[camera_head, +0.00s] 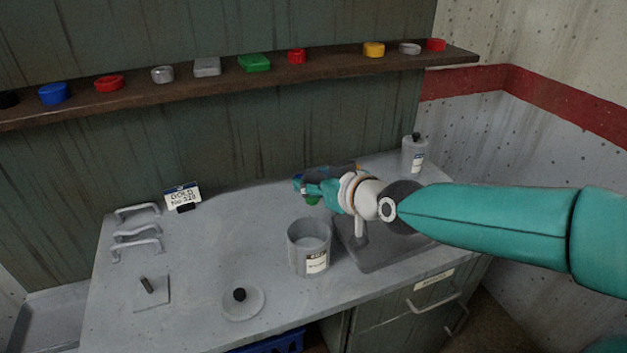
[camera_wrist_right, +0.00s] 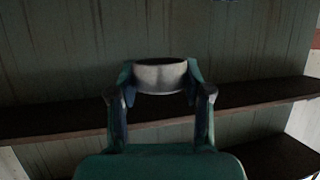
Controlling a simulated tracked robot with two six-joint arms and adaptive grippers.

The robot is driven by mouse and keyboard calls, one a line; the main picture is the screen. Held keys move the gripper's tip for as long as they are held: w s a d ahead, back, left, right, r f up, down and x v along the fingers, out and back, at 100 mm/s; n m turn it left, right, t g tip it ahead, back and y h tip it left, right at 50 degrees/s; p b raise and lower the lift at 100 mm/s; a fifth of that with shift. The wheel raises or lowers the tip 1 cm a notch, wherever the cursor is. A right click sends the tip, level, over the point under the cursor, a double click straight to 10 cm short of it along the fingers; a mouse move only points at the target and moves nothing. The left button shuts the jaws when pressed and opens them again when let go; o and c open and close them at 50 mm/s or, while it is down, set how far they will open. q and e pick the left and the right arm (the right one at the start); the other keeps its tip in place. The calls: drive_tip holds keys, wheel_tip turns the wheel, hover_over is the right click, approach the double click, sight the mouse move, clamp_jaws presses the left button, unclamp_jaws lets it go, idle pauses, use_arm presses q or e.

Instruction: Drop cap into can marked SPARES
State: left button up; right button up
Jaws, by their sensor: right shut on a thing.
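My right gripper (camera_head: 303,188) is over the bench, behind and above the front open can. In the right wrist view its fingers (camera_wrist_right: 160,80) are shut on a pale grey round cap (camera_wrist_right: 160,74). In the head view the cap cannot be made out clearly at the fingers. The front can (camera_head: 309,262) is grey, open and upright, with a white label too small to read. A second labelled can (camera_head: 413,157) with a dark knob on top stands at the back right. My left gripper is not in view.
A wooden shelf (camera_head: 330,68) with several coloured caps runs along the back wall. A dark grey tray (camera_head: 385,256) lies under my right arm. Handles (camera_head: 137,230), a small plate with a peg (camera_head: 151,294) and a knobbed disc (camera_head: 243,304) lie on the bench.

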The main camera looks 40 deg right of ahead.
wheel_tip(320, 180, down, 6)
drive_tip(key=b, duration=0.5)
drive_tip(key=shift+r, duration=0.15)
drive_tip(key=o, duration=1.1)
drive_tip(key=shift+o, duration=0.2)
